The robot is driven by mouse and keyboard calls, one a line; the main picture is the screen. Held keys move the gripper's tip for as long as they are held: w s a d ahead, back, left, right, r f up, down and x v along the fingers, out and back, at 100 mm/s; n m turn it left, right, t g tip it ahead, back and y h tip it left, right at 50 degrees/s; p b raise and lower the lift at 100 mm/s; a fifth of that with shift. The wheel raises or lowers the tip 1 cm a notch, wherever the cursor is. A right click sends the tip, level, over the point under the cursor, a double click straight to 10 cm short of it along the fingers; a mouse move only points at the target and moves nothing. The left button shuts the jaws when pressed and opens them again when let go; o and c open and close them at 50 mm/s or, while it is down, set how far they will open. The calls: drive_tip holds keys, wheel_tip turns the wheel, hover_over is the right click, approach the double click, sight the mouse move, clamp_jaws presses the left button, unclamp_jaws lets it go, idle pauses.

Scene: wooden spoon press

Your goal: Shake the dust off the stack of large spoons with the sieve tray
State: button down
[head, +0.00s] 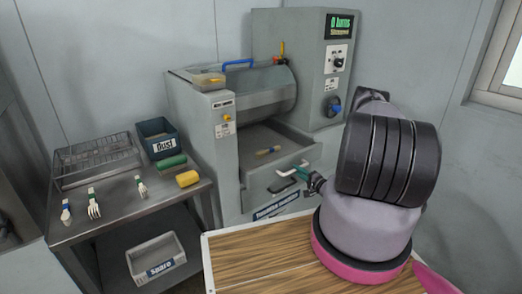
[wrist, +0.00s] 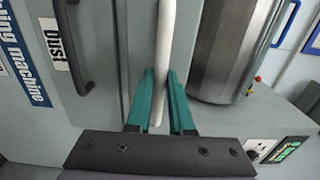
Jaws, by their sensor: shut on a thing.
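The grey machine (head: 236,160) has a metal drum (head: 262,92); the drum also shows in the wrist view (wrist: 228,50). A dark handle (wrist: 95,50) beside a "Dust" label is on the front panel.
A wood-grain tabletop (head: 262,255) lies in front.

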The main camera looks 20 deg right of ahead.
sight(290, 165)
drive_tip(key=x, duration=0.5)
drive_tip(key=shift+w, duration=0.2)
drive_tip(key=c, duration=0.6)
unclamp_jaws()
drive_tip(key=shift+o, duration=0.2)
drive_tip(key=v, duration=0.7)
drive_tip(key=shift+w+a, duration=0.1)
